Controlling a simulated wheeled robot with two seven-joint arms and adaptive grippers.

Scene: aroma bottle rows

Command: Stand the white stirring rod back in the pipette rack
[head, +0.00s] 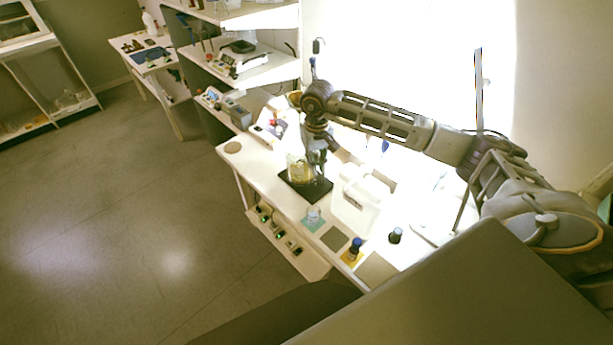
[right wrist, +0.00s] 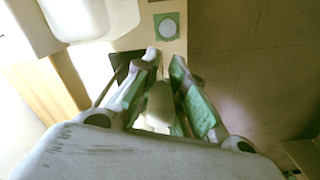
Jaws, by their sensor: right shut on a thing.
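My right gripper (head: 317,158) is over the worktable, fingers pointing down at the glass beaker (head: 297,171) with yellowish contents on a black pad (head: 318,191). In the right wrist view its fingers (right wrist: 166,62) are closed in around something pale (right wrist: 160,100); this appears to be the white stirring rod, but its full length is not visible. I cannot tell whether its lower end is inside the beaker. The pipette rack is not clearly made out; glare and my right arm cover the back of the table. My left gripper is out of view.
A white tub (head: 352,212) stands right of the pad. Shelves (head: 265,70) rise beyond the table's far end.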

